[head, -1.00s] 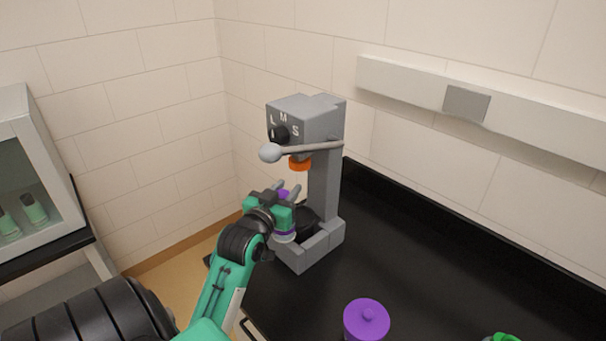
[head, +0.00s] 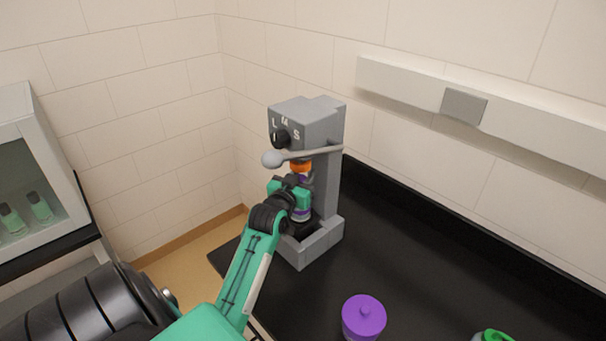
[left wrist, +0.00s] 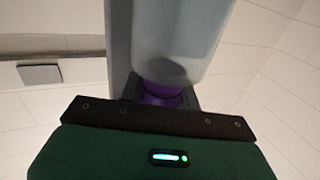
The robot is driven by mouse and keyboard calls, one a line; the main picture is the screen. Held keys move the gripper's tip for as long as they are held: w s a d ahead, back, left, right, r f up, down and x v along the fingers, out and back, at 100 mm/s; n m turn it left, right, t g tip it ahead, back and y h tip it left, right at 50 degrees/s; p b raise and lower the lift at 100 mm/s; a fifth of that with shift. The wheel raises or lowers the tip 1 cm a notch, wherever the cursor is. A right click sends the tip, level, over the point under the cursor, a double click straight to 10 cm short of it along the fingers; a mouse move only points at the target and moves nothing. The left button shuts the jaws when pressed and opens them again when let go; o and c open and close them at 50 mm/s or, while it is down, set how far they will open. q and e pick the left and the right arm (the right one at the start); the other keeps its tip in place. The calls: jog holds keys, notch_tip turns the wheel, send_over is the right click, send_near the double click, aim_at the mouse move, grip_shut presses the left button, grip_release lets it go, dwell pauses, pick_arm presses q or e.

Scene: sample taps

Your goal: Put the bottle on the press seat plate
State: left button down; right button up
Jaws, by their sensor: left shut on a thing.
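The grey press (head: 325,150) stands on the black counter, with an orange press head (head: 300,166) and a black seat plate (head: 298,230) inside its low grey walls. The bottle looks upright inside the press, below the orange head and over the seat plate. My gripper and wrist hide much of it, and I cannot tell whether its base touches the plate. My right gripper is not in view.
The press lever (head: 300,156) sticks out to the left above my gripper. A purple lidded jar (head: 363,318) and a green-topped thing (head: 492,336) stand at the counter's front. A glass-fronted cabinet (head: 40,165) is at left. The counter right of the press is clear.

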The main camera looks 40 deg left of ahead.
pick_arm(q)
jog(key=shift+f, duration=0.2)
jog(key=c, duration=1)
grip_release()
jog(key=shift+w, duration=0.1)
jog(key=shift+r, duration=0.15)
jog(key=b+v, duration=0.3)
jog(key=v, duration=0.9)
jog(key=shift+b, duration=0.35)
